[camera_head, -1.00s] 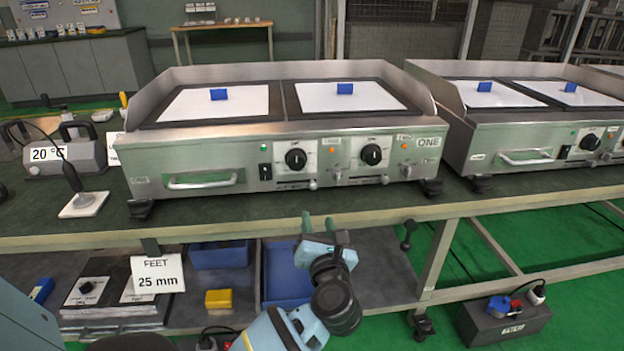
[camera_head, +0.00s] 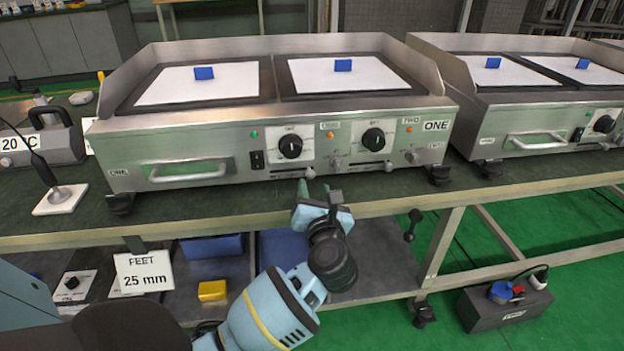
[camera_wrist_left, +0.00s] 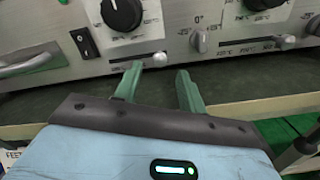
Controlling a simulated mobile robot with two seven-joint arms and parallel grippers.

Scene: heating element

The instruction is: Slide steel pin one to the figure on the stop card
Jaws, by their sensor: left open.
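The griddle marked ONE (camera_head: 436,126) stands on the bench with two dials on its front. Under the left dial is a slot with a printed scale, and steel pin one (camera_head: 310,173) sits at its right end. The pin also shows in the left wrist view (camera_wrist_left: 158,59) as a short bright stub. My left gripper (camera_head: 319,192) is open and empty at the bench's front edge. In the wrist view its fingertips (camera_wrist_left: 159,75) point at the pin, one to each side and apparently just short of it. I cannot pick out a stop card. My right gripper is not in view.
A second pin (camera_head: 388,166) sits under the right dial. A small lever (camera_wrist_left: 198,41) stands right of pin one. A handle (camera_head: 188,173) and black switch (camera_head: 257,160) are to the left. A FEET 25 mm card (camera_head: 144,272) is below the bench top.

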